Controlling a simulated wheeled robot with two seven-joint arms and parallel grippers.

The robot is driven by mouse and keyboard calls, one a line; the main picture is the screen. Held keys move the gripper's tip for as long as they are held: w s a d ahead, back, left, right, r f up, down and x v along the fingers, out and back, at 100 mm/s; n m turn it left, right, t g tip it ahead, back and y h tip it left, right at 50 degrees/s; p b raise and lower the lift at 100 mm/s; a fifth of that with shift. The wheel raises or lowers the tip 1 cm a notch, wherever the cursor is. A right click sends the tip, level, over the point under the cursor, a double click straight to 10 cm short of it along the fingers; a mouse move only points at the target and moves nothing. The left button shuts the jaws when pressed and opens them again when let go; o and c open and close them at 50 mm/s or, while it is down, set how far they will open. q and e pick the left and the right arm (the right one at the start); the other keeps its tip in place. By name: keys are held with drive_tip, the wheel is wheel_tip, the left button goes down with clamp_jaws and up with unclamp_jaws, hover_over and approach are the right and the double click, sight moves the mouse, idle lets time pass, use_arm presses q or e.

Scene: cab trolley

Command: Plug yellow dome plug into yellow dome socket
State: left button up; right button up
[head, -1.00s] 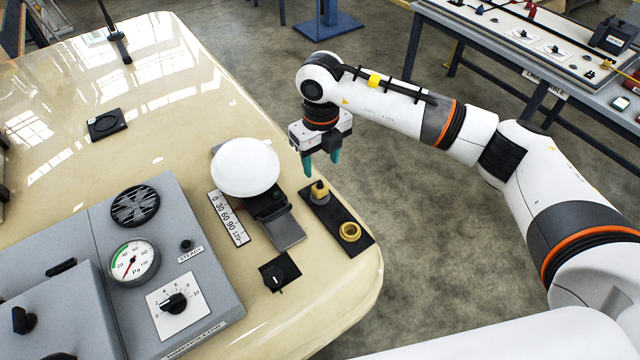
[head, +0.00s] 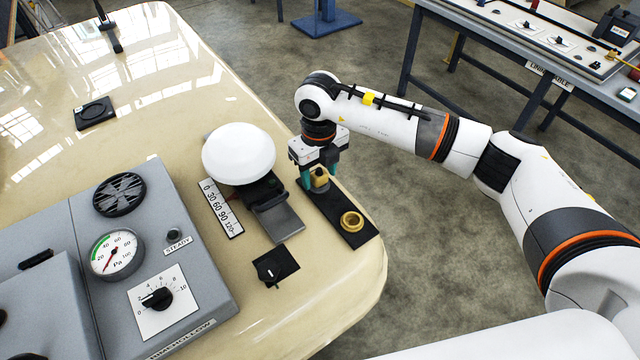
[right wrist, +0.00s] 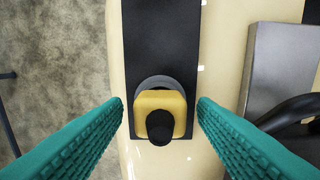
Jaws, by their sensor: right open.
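The yellow dome plug (head: 319,177) stands upright at the far end of a black plate (head: 335,208) near the trolley's right edge. In the right wrist view the yellow plug (right wrist: 160,102) shows from above with a dark stub on it and a grey ring under it. The yellow dome socket (head: 352,221), a round yellow ring, is at the near end of the plate. My right gripper (head: 318,182) is open, with its teal fingers on either side of the plug. In the right wrist view gaps show between plug and both fingers (right wrist: 160,112). My left gripper is not in view.
A white dome lamp (head: 239,153) on a dark stand with a grey foot (head: 276,222) is left of the plate. A black knob (head: 271,267) and grey instrument panel (head: 205,265) are closer. Open floor lies right of the trolley.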

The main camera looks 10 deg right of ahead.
sight(319, 173)
drive_tip(key=shift+f, duration=0.1)
idle(0.5)
drive_tip(key=shift+b, duration=0.4)
idle(0.6)
drive_tip(key=shift+c, duration=0.5)
clamp_jaws()
drive_tip(key=shift+r, duration=0.25)
drive_tip(key=shift+r+p, duration=1.6)
drive_tip(key=shift+r, duration=1.2)
